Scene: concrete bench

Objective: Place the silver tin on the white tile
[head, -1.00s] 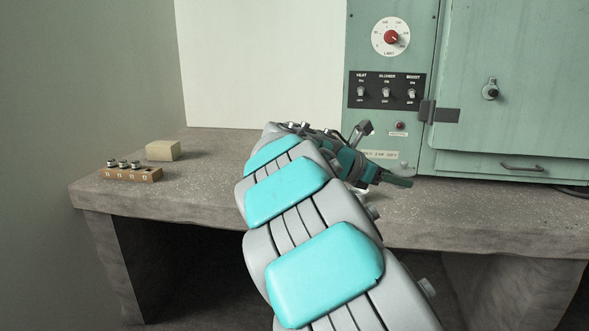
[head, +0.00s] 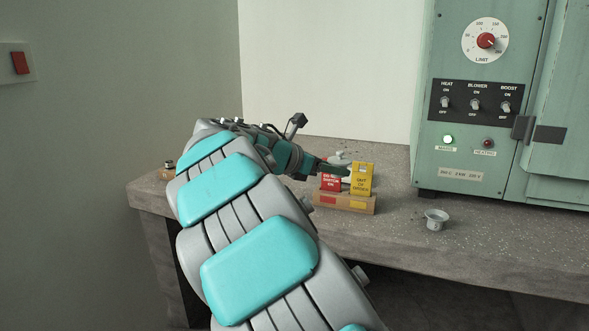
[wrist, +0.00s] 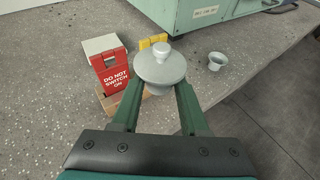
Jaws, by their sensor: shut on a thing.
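My gripper (wrist: 158,110) is shut on a round silver-grey tin (wrist: 160,66) with a flat top and a small knob. In the wrist view the tin is upright between the green fingers, in front of the tag stand. In the head view my gripper (head: 325,166) reaches right over the bench, and the pale tin (head: 341,158) shows only partly at its tips. I cannot make out a white tile for certain; a pale flat-topped block (wrist: 101,43) stands behind the red tag in the wrist view.
A wooden stand (head: 344,201) holds a red tag (head: 331,183) and a yellow tag (head: 362,180) close to my gripper. A small pale cup (head: 436,219) stands to the right. The green cabinet (head: 462,135) is behind. The bench's front edge lies near the cup.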

